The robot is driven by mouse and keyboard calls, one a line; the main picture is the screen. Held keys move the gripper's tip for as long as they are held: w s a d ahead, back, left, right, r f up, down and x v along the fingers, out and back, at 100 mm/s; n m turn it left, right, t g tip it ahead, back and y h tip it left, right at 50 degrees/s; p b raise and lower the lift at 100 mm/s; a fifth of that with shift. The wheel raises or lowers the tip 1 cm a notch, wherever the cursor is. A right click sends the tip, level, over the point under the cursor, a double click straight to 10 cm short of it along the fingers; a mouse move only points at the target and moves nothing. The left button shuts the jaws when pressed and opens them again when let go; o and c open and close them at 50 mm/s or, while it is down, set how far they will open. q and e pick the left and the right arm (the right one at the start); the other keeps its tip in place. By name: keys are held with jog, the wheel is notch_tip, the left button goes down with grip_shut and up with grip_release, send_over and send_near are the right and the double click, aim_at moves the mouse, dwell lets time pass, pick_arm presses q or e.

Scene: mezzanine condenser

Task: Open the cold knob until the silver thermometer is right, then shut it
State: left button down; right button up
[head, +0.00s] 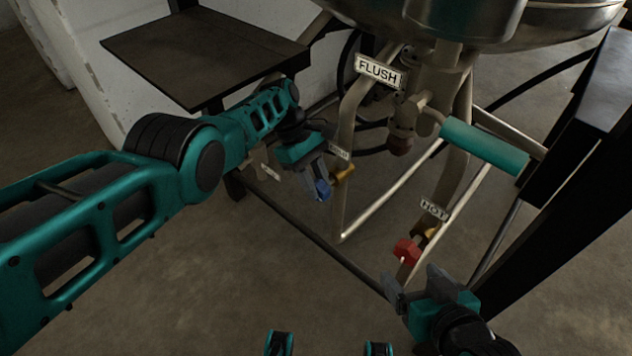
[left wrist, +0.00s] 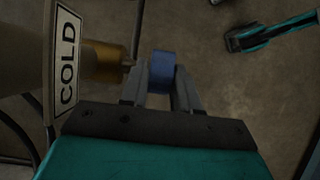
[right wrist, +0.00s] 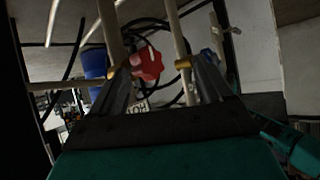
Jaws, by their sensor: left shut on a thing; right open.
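The blue cold knob (head: 323,190) sits on a brass valve stem at a frame leg, beside the COLD label (left wrist: 67,60). My left gripper (head: 318,184) is shut on this knob; the left wrist view shows the blue knob (left wrist: 162,72) between its fingertips. The red knob (head: 406,250) is on the right leg under the HOT label (head: 434,209). My right gripper (head: 416,280) is open just below and in front of it. In the right wrist view the red knob (right wrist: 147,64) appears between the spread fingers, apart from them. I see no silver thermometer in any view.
A metal vessel (head: 470,20) hangs above on the tubular frame. A FLUSH label (head: 378,72) and a teal-sleeved lever (head: 484,146) are below it. A dark table (head: 200,55) stands at the back left. A black post rises at right. The floor in front is clear.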

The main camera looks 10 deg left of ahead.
pick_arm(q)
jog(key=shift+a, duration=0.2)
jog(key=c, duration=1)
grip_release()
jog(key=shift+o, duration=0.4)
jog(key=shift+d, duration=0.1)
